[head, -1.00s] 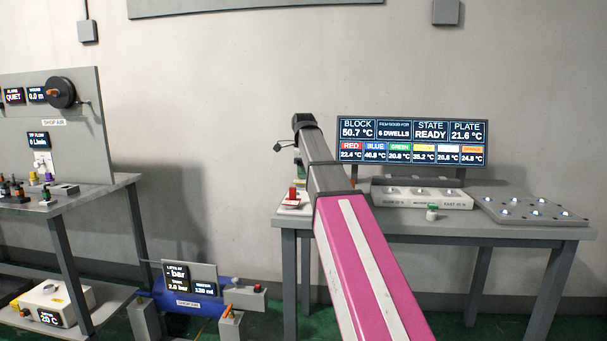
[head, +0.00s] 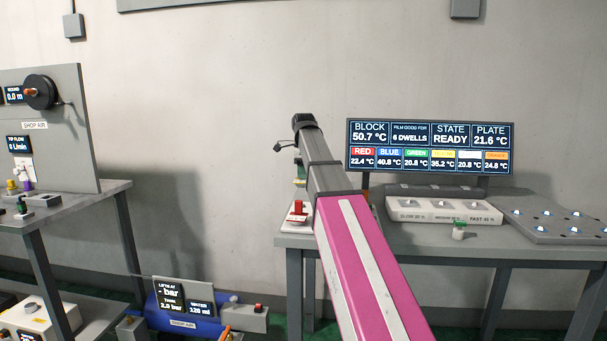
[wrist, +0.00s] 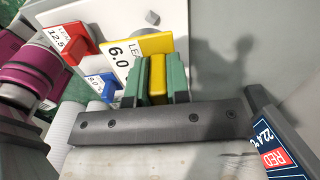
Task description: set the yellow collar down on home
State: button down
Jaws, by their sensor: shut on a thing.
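In the wrist view, my gripper (wrist: 153,82) has two green fingers shut on a yellow piece (wrist: 157,75), which I take to be the yellow collar. Just beyond the fingertips is a yellow block (wrist: 152,42) with a white label reading 6.0; whether the held piece touches it I cannot tell. No place marked "home" is readable. In the head view, my arm hides most of the gripper and the collar.
A red block (wrist: 75,36) labelled 12.5 and a blue block (wrist: 101,85) labelled 9.0 stand beside the yellow one on a white board. The display screen (head: 430,147), white three-well block (head: 444,210) and grey plate (head: 556,227) are on the right table (head: 420,240).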

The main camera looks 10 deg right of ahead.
jog(key=shift+f, duration=2.9)
jog(key=shift+f, duration=1.1)
jog(key=c, duration=1)
grip_release()
notch_tip(320, 180, up, 10)
jog(key=shift+f, duration=0.1)
jog(key=shift+r, duration=0.5)
